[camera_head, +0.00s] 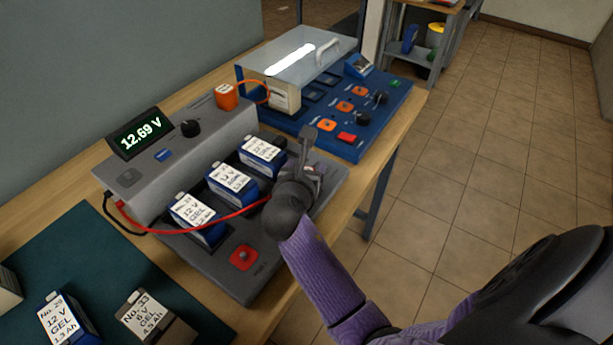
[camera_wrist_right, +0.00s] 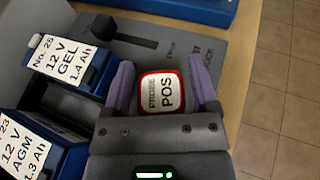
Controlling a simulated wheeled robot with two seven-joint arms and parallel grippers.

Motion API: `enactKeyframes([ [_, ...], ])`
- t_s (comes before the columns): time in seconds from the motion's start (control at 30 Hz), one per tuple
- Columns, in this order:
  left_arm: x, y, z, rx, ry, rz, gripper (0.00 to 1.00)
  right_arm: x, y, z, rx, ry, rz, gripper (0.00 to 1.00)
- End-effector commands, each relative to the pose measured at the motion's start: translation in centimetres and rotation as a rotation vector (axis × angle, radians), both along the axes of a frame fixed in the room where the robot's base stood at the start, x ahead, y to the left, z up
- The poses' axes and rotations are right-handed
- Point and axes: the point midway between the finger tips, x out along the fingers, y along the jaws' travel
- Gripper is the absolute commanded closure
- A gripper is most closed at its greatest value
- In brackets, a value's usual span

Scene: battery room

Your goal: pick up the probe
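The probe (camera_wrist_right: 161,93) is a red-rimmed block with a white top reading "PROBE POS". In the right wrist view it sits between the two purple fingers of my right gripper (camera_wrist_right: 163,85), with narrow gaps seeming to show on both sides. The gripper looks open around it. In the head view my right gripper (camera_head: 312,170) is over the front right of the grey tester (camera_head: 190,250) and mostly hides the probe. A red cable (camera_head: 190,229) runs from the tester's left to the gripper. My left gripper is out of view.
Several blue batteries (camera_head: 233,183) stand in the tester beside the gripper. A blue panel (camera_head: 345,125) with a clear cover is farther back. Loose batteries (camera_head: 62,318) lie on a green mat. The floor at right is clear.

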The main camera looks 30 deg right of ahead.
Motion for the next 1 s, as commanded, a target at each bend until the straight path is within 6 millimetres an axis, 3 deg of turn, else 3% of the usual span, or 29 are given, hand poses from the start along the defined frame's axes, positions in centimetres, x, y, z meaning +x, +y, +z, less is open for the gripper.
enactKeyframes([
  [0.03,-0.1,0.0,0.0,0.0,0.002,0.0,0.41,0.0,0.0,0.0,0.0,0.0,0.0,0.36],
  [0.33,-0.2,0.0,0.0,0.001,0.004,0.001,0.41,0.0,0.0,0.0,0.0,0.001,0.0,1.0],
  [0.57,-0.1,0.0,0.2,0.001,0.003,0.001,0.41,0.0,0.0,0.3,0.0,0.0,0.0,1.0],
  [0.8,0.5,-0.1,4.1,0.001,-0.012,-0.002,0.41,0.0,0.0,6.7,-0.001,-0.006,0.001,1.0],
  [1.0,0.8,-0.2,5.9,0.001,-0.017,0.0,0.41,0.1,0.1,10.2,-0.002,-0.003,0.006,1.0],
])
